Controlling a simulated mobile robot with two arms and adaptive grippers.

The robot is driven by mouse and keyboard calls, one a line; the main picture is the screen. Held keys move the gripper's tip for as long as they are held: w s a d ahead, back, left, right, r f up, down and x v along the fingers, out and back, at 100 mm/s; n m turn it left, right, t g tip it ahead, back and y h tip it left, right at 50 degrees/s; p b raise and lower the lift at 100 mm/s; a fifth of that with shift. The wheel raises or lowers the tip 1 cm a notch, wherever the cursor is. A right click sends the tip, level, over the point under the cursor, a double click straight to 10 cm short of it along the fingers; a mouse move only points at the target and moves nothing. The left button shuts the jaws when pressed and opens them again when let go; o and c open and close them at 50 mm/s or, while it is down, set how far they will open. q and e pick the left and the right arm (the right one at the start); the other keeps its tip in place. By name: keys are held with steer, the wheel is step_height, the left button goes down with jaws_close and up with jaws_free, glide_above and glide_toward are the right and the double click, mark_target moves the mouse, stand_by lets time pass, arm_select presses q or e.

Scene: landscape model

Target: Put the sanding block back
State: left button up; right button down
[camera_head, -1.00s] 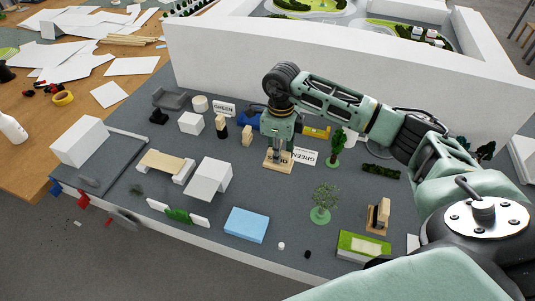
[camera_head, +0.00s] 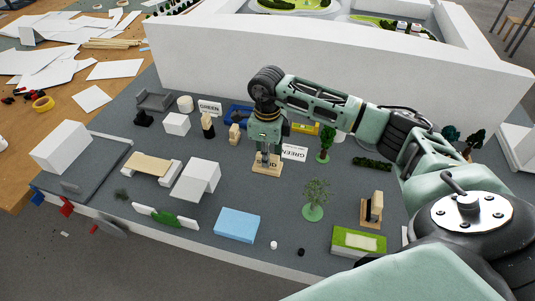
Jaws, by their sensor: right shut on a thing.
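My right gripper (camera_head: 267,160) points down at the middle of the grey table. It is shut on a small tan wooden block (camera_head: 262,171) with dark lettering, low at the table surface. I cannot tell whether the block touches the table, and the fingers hide part of it. A second wooden piece (camera_head: 372,210), a tan base with an upright block and a dark face, stands at the right near the front. I cannot tell for certain which of these is the sanding block. My left gripper is not in view.
A high white wall (camera_head: 340,80) closes off the back. Bare grey table lies just in front of the gripper.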

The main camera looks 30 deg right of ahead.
steer(key=shift+f+b, duration=1.4)
steer(key=shift+f, duration=0.6)
steer(key=shift+f+b, duration=2.5)
steer(key=shift+f, duration=0.6)
steer(key=shift+f, duration=0.2)
steer(key=c, duration=1.5)
jaws_free()
steer(key=shift+c, duration=0.2)
steer(key=shift+r, duration=0.25)
step_height(320, 180, up, 12)
steer(key=shift+f, duration=0.25)
